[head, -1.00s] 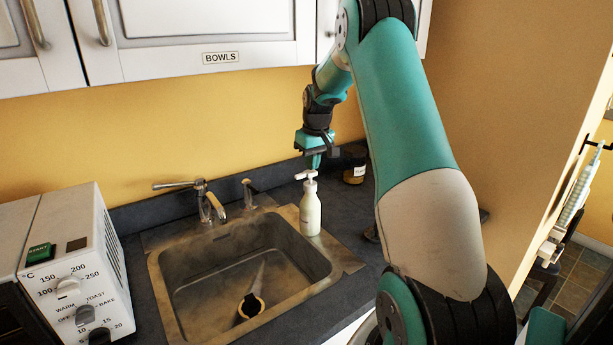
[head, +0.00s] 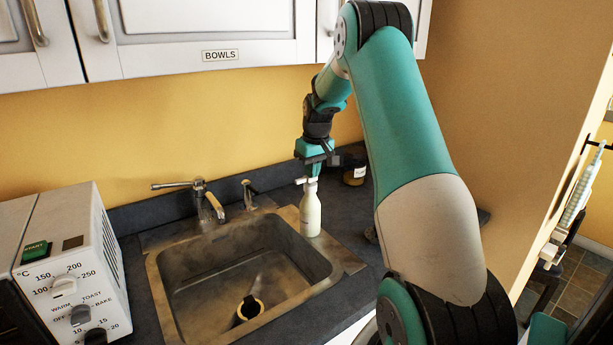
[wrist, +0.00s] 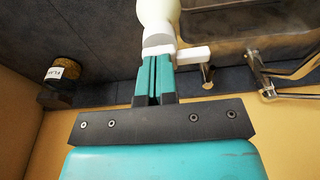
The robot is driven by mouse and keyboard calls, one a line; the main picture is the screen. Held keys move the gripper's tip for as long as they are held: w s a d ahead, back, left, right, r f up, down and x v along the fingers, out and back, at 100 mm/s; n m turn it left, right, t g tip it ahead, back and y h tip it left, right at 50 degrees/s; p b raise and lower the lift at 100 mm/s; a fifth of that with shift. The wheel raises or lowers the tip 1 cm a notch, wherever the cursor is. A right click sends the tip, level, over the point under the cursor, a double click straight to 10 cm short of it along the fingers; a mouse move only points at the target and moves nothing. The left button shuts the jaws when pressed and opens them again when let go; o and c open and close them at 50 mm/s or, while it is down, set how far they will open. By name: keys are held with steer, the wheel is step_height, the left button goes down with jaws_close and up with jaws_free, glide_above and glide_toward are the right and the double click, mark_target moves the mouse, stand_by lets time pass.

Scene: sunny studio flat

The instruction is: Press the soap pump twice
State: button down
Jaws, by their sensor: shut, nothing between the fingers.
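The soap pump (head: 310,212) is a white bottle with a white pump head, upright on the counter at the right rear corner of the sink. In the wrist view the bottle (wrist: 158,14) is at the top, with its white nozzle (wrist: 193,56) pointing right. My gripper (head: 313,172) is shut and empty, pointing down with its fingertips at the top of the pump head. In the wrist view the teal fingers (wrist: 156,62) are together and appear to meet the pump head. The gripper hides part of the pump head in the head view.
A metal sink (head: 240,265) with a faucet (head: 208,200) lies left of the bottle. A dark labelled jar (head: 354,170) stands behind right. A white toaster oven (head: 75,260) is at left. Cupboards (head: 200,35) hang above.

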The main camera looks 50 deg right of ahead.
stand_by(0.3)
step_height(320, 180, up, 9)
steer(key=p, duration=0.7)
steer(key=shift+w+r, duration=0.1)
steer(key=shift+r, duration=0.05)
stand_by(0.5)
